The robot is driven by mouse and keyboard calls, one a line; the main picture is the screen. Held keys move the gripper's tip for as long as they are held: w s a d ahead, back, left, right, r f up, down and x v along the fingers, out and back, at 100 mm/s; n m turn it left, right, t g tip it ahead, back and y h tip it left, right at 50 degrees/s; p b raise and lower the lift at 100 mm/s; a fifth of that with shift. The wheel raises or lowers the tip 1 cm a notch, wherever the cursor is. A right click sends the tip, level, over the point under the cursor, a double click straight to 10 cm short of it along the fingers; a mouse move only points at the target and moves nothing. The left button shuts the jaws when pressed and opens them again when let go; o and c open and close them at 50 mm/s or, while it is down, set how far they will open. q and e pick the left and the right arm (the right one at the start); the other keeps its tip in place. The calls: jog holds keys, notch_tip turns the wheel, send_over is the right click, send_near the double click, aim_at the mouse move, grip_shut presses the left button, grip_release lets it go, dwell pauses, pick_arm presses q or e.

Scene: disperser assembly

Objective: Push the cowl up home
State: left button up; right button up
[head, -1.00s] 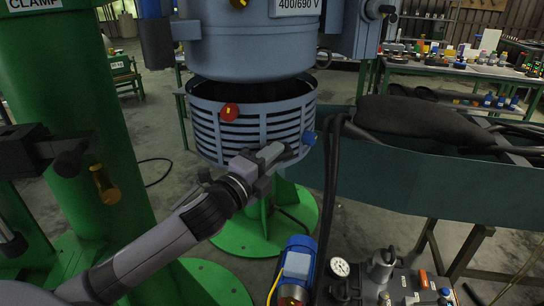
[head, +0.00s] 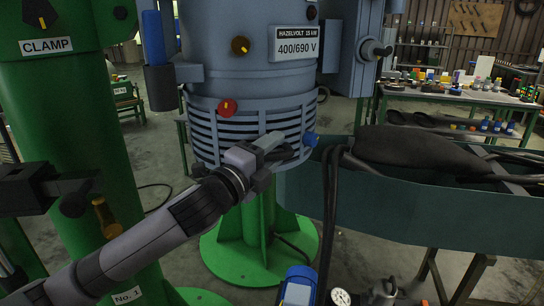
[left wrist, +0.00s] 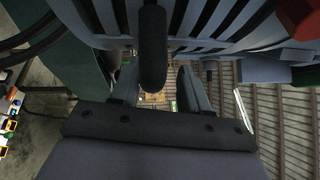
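The cowl (head: 203,135) is a blue-grey slatted ring with a red knob (head: 228,107) and a blue knob (head: 309,140). It sits level under the blue-grey motor housing (head: 225,70), and no dark gap shows between them from the front. The cowl's slats also show at the top of the left wrist view (left wrist: 190,20). My left gripper (head: 272,153) is at the cowl's lower front edge. In the left wrist view its fingers (left wrist: 158,88) stand apart, with a dark rounded bar (left wrist: 152,50) in front of the space between them. Contact with the cowl is unclear. My right gripper is not in view.
A green column marked CLAMP (head: 70,120) stands at the left, with a black bracket (head: 35,190) jutting out. A green pedestal base (head: 260,245) is below the cowl. A teal trough (head: 420,205) with dark cables is at the right. Workbenches stand behind.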

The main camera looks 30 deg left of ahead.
pick_arm(q)
jog(key=shift+f, duration=0.2)
jog(key=shift+s+f, duration=0.15)
jog(key=shift+s, duration=0.3)
jog(key=s, duration=0.1)
jog(key=s+b, duration=0.1)
jog(key=s, duration=0.2)
jog(key=shift+s+a+f+b, duration=0.25)
jog(key=shift+s+a+b, duration=0.05)
jog(key=shift+a+b, duration=0.1)
jog(key=shift+s+a+r, duration=0.1)
jog(key=shift+s+r, duration=0.05)
jog(key=shift+s, duration=0.65)
